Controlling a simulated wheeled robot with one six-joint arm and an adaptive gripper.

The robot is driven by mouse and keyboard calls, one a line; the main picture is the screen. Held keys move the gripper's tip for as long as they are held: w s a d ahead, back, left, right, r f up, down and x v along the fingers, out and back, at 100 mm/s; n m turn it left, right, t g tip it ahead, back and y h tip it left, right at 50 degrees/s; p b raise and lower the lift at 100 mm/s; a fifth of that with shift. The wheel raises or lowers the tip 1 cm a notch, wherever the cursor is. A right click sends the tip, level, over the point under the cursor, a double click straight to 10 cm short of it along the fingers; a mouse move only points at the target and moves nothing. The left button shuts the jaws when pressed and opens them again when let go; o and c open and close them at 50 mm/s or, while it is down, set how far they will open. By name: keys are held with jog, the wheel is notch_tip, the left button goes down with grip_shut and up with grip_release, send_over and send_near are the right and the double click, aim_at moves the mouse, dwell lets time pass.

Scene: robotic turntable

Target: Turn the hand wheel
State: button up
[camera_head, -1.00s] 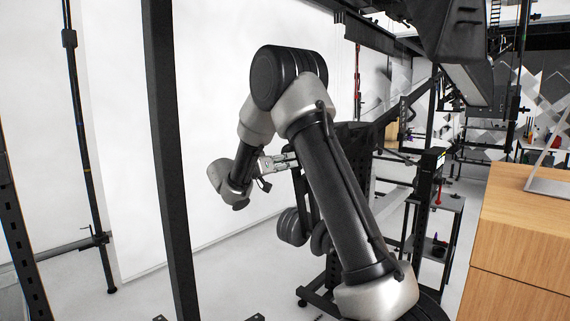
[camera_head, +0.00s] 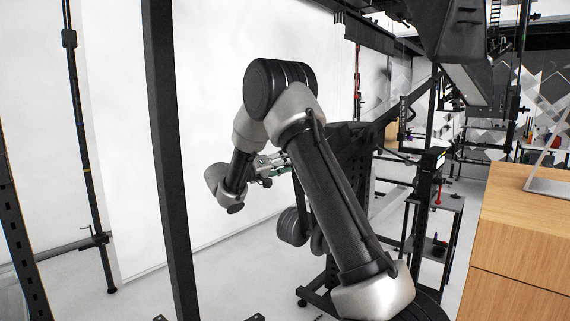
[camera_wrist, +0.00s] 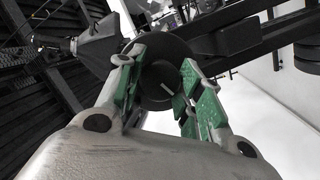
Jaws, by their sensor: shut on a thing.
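My gripper (camera_wrist: 161,72) shows from behind in the wrist view, its two green-padded fingers on either side of a dark round part, which looks like the hand wheel (camera_wrist: 164,50). It is shut on this part. A pale line shows on the dark part between the fingers. In the head view my gripper (camera_head: 273,164) reaches right, toward a black stand (camera_head: 350,145). My own arm hides the wheel and the contact there.
A black upright post (camera_head: 168,160) stands left of my arm. Dark round weights (camera_head: 292,226) sit low beneath my gripper. A wooden cabinet (camera_head: 520,235) stands at the right, with a small shelf (camera_head: 440,203) behind it. Pale floor lies open at lower left.

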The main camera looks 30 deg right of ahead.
jog(key=n+h, duration=0.1)
jog(key=n, duration=0.1)
jog(key=n+g, duration=0.1)
jog(key=n, duration=0.2)
jog(key=shift+f+h, duration=0.1)
jog(key=shift+h, duration=0.3)
jog(key=n, duration=0.3)
jog(key=n+h, duration=0.1)
jog(key=n, duration=0.2)
jog(key=shift+n+h, duration=0.3)
jog(key=shift+n, duration=0.1)
jog(key=n+t, duration=0.1)
jog(key=n, duration=0.3)
jog(key=n+t+h, duration=0.1)
jog(key=n, duration=0.2)
jog(key=shift+n+t, duration=0.4)
jog(key=n+t, duration=0.1)
jog(key=n, duration=0.2)
jog(key=n+t, duration=0.2)
jog(key=n, duration=0.1)
jog(key=shift+n, duration=0.4)
jog(key=shift+n, duration=0.3)
jog(key=o, duration=1)
jog(key=v, duration=0.7)
